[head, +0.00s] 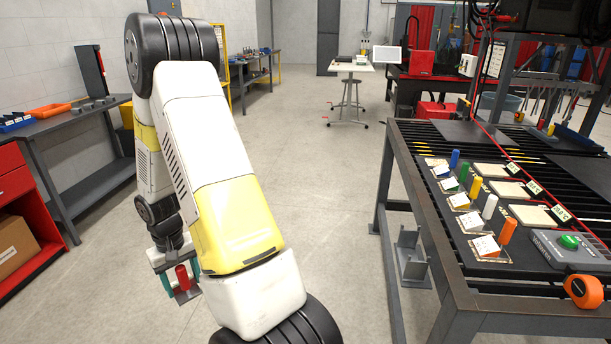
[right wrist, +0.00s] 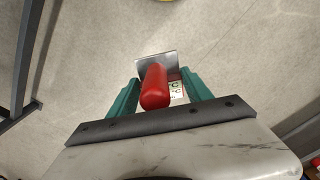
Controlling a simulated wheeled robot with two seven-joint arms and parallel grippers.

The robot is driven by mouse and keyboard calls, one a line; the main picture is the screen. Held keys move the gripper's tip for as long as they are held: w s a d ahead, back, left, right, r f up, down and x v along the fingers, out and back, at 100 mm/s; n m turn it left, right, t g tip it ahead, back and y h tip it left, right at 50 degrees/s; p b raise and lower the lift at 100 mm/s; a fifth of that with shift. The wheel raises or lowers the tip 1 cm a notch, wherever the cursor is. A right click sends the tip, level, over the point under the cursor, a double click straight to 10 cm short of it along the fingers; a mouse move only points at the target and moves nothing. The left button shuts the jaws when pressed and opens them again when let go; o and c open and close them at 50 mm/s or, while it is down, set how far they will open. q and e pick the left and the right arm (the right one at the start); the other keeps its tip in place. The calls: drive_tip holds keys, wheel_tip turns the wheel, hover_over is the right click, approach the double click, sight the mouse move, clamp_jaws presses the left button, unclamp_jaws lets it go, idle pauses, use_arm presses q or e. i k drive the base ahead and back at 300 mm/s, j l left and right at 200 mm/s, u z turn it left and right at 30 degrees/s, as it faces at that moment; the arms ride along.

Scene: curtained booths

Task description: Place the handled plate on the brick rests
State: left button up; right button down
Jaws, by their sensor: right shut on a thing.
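The handled plate (head: 183,278) has a red cylindrical handle and a small grey metal plate. My right gripper (head: 180,281) holds it in the air over the aisle floor, low and left of centre in the head view. In the right wrist view the red handle of the handled plate (right wrist: 155,88) lies between the teal fingers of my right gripper (right wrist: 160,92), and the metal plate shows past it. A small marked white and red patch shows beside the handle. I cannot make out the brick rests for certain. My left gripper is not in view.
A slatted steel table (head: 452,240) at right carries several coloured upright handles, pale slabs (head: 490,171), a grey box with a green button (head: 568,241) and an orange tape measure (head: 583,290). A grey workbench (head: 75,118) and red cabinet stand left.

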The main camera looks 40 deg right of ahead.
sight(437, 162)
drive_tip(key=i+l+z, duration=0.2)
drive_tip(key=i+z, duration=0.15)
drive_tip(key=z, duration=0.15)
drive_tip(key=i+z, duration=0.75)
drive_tip(key=z, duration=0.25)
drive_tip(key=i+j+z, duration=0.25)
drive_tip(key=z, duration=0.25)
drive_tip(key=i, duration=0.1)
